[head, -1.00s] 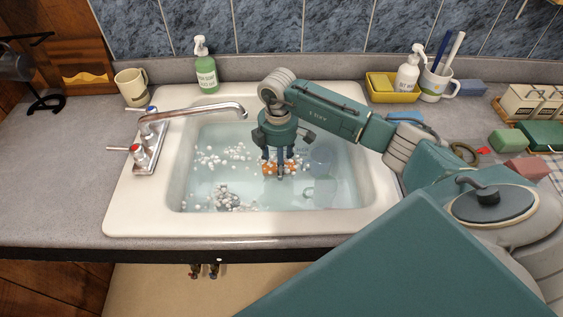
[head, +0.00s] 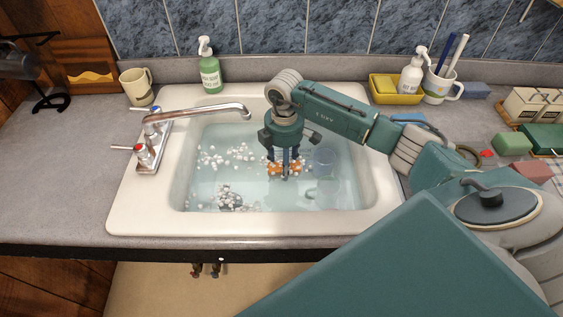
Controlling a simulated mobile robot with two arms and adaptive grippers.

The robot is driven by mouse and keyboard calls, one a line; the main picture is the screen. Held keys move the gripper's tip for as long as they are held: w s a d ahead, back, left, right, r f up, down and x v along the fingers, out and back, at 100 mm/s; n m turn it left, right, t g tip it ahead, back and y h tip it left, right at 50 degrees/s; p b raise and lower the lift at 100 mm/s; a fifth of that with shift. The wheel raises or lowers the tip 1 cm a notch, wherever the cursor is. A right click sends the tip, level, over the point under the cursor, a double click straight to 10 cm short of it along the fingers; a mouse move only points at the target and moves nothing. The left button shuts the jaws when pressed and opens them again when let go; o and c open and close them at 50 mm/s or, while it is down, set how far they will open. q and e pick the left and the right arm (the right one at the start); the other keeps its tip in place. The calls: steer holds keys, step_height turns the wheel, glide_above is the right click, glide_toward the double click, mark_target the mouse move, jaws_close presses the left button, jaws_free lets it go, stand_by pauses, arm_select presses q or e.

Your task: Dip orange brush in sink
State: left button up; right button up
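The white sink (head: 150,222) is set in the grey counter and holds clear bluish water with white foam clusters. The orange brush (head: 274,169) is in the sink at the water, below my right gripper (head: 286,172). The gripper points straight down and its fingers are closed together on the brush. Parts of the brush are hidden by the fingers and by foam around it. My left gripper is not in view.
A metal faucet (head: 200,112) reaches over the sink from the left. A clear glass-like object (head: 324,160) is in the water right of the brush. A green bottle (head: 209,72), a mug (head: 137,87) and a yellow tray (head: 383,93) stand behind. The left counter is clear.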

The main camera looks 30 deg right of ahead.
steer(key=shift+r, duration=0.15)
step_height(320, 180, up, 19)
steer(key=p, duration=1.4)
steer(key=shift+p, duration=0.35)
